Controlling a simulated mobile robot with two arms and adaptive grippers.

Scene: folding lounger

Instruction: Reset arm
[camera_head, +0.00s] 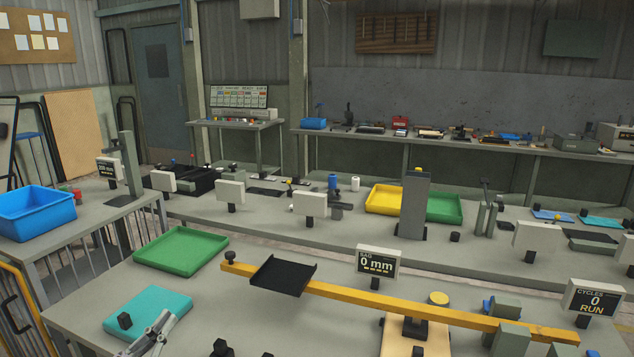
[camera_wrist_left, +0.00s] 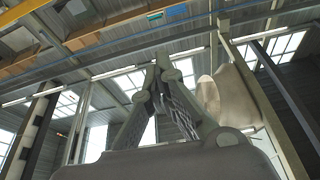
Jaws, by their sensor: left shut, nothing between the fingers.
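My left gripper (camera_head: 165,319) shows at the bottom left of the head view, in front of the right part of a teal mat (camera_head: 150,308) on the near bench. It is shut and empty. In the left wrist view its two fingers (camera_wrist_left: 163,62) come together at the tips, with the roof beams and windows behind them. My right gripper is in neither view. No folding lounger shows.
A yellow beam (camera_head: 440,312) with a black tray (camera_head: 283,275) crosses the near bench (camera_head: 90,315). A green tray (camera_head: 181,249), a "0 mm" display (camera_head: 378,262) and a "CYCLES 0 RUN" display (camera_head: 594,298) stand there too. A blue bin (camera_head: 37,212) is at the left.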

